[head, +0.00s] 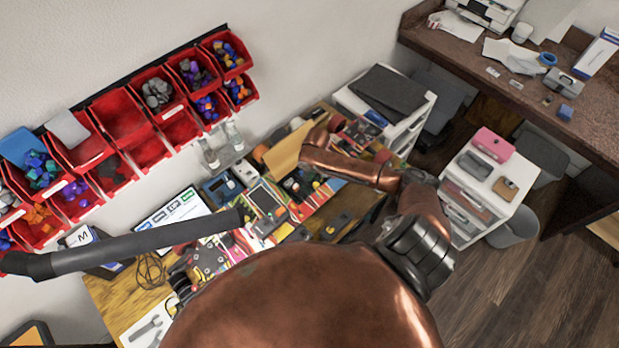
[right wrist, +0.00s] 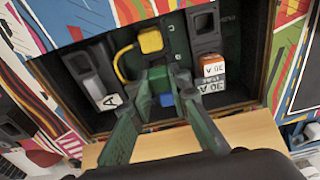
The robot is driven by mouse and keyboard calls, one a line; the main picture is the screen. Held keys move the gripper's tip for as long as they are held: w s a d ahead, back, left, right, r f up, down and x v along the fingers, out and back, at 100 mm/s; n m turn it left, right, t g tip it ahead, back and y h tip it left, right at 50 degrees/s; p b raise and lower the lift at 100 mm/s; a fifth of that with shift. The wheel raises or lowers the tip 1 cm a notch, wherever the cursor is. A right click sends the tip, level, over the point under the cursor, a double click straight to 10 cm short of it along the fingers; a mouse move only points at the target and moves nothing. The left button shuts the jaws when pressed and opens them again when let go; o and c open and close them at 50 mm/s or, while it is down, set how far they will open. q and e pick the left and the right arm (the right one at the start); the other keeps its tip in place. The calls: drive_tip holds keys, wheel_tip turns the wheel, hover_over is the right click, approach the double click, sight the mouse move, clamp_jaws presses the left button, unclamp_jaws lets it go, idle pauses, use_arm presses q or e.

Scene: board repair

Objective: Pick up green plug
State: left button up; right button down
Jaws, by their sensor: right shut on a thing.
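In the right wrist view my right gripper (right wrist: 167,78) points down into a dark, wood-edged box (right wrist: 262,45). Its two greenish fingers close together at the tips. A small dark-green piece, which looks like the green plug, sits between the fingertips, hard to tell apart from them. A small blue piece (right wrist: 166,100) shows between the fingers. A yellow plug (right wrist: 151,41) with a yellow cable lies just past the fingertips. In the head view the right arm reaches over the workbench, and its fingertips are hard to make out there. My left gripper cannot be made out.
In the right wrist view dark modules (right wrist: 205,30) and an orange-and-white block (right wrist: 213,70) stand beside the fingers. A wooden strip (right wrist: 250,130) borders the near side. In the head view red bins (head: 122,115) hang on the wall and a dark tube (head: 120,250) crosses the bench.

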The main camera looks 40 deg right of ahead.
drive_tip(key=s+a+r, duration=0.5)
drive_tip(key=s+r, duration=0.6)
drive_tip(key=s, duration=0.1)
drive_tip(key=shift+s+a+b, duration=0.4)
drive_tip(key=shift+w, duration=0.1)
drive_tip(key=w+p, duration=0.2)
drive_tip(key=w, duration=0.6)
drive_tip(key=shift+a, duration=0.3)
drive_tip(key=shift+f+b, duration=0.85)
drive_tip(key=shift+f, duration=3.9)
drive_tip(key=shift+f, duration=0.7)
